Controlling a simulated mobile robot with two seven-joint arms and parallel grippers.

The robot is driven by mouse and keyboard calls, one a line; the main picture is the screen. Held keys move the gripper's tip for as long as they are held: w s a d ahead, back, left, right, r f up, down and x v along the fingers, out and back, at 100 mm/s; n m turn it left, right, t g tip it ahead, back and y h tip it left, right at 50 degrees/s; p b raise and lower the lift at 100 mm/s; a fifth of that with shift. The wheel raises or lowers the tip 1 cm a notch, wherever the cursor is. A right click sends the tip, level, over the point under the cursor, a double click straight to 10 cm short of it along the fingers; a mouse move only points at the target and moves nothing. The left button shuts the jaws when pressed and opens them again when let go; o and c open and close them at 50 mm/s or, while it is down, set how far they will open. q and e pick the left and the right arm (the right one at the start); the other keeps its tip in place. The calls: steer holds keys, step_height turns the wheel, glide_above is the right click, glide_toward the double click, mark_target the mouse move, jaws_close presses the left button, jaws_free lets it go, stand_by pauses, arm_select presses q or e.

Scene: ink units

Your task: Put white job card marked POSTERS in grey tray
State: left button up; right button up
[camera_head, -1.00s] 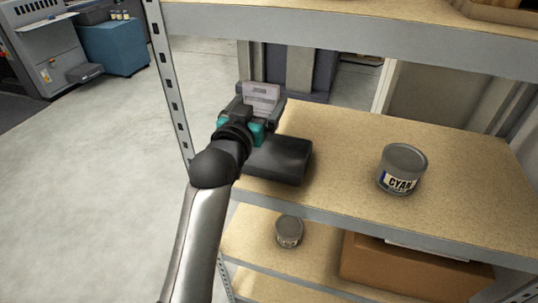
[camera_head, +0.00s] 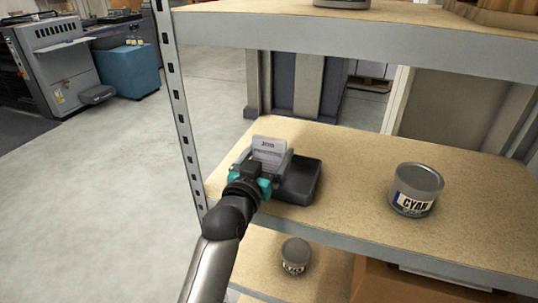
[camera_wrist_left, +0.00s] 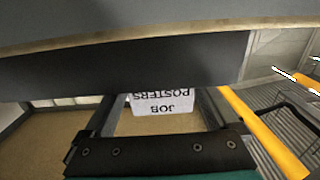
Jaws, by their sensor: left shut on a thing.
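The white job card (camera_head: 268,147) stands upright in my left gripper (camera_head: 262,168), which is shut on it. In the left wrist view the card (camera_wrist_left: 164,103) shows the words JOB POSTERS upside down, between the fingers of my left gripper (camera_wrist_left: 160,112). The dark grey tray (camera_head: 301,182) lies on the middle shelf at its left end. The gripper is at the tray's left side and hides part of it; I cannot tell whether card and tray touch. My right gripper is not in view.
A grey CYAN can (camera_head: 416,190) stands on the same shelf (camera_head: 355,165) to the right, with bare board between. The upper shelf's edge (camera_head: 350,38) runs above. A left post (camera_head: 178,110) is close to my arm. A lower shelf holds another can (camera_head: 296,256) and a cardboard box (camera_head: 390,284).

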mark_target(268, 155)
arm_select(q)
steer(key=shift+f, duration=0.15)
steer(key=o, duration=1)
steer(key=shift+r, duration=0.2)
steer(key=p+v, duration=0.1)
steer(key=v, duration=0.5)
steer(key=shift+p, duration=0.4)
steer(key=p+v, duration=0.1)
steer(key=v, duration=0.3)
steer(key=shift+s+a, duration=0.1)
steer(key=shift+s, duration=0.25)
steer(key=shift+s+a, duration=0.2)
steer(key=shift+s, duration=0.4)
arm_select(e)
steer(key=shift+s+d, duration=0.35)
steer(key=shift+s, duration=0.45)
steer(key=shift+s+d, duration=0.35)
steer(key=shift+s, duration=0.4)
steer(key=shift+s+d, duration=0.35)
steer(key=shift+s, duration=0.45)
